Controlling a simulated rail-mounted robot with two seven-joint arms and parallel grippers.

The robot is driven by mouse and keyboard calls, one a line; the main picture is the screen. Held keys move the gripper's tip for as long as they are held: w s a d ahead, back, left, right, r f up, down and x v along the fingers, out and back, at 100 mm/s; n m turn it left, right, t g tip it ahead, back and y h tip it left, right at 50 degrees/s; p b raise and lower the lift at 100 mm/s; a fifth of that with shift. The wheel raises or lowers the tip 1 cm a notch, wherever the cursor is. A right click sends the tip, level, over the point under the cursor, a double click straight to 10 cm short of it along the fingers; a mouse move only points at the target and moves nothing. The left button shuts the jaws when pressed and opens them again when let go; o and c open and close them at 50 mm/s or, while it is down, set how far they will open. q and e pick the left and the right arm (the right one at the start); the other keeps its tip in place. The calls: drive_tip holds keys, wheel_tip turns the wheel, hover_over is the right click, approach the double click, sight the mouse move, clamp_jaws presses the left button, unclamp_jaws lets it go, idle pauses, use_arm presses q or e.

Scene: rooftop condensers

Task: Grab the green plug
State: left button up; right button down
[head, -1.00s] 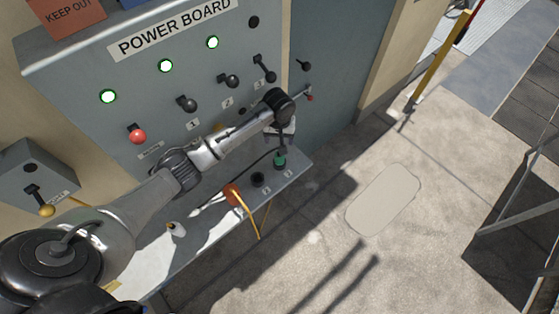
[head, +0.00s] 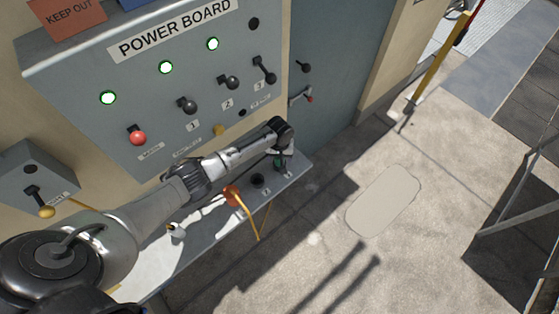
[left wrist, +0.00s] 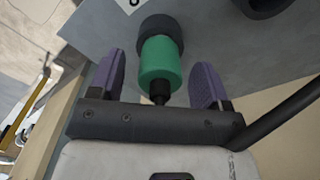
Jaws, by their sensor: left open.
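The green plug (left wrist: 160,61) sits in a black socket (left wrist: 157,24) on the grey shelf, seen up close in the left wrist view. My left gripper (left wrist: 158,72) is open, with its two purple-padded fingers on either side of the plug and a gap showing on both sides. In the head view the left gripper (head: 283,160) is over the right end of the shelf, and the plug (head: 279,163) is mostly hidden behind it. My right gripper is not in view.
An orange plug (head: 232,194) with a yellow cable and an empty black socket (head: 257,181) are left of the green plug on the shelf (head: 150,276). The power board (head: 95,62) with several levers and green lamps rises behind. Open floor lies to the right.

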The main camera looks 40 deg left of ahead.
use_arm(q)
drive_tip(key=shift+f, duration=0.8)
drive_tip(key=c, duration=1.1)
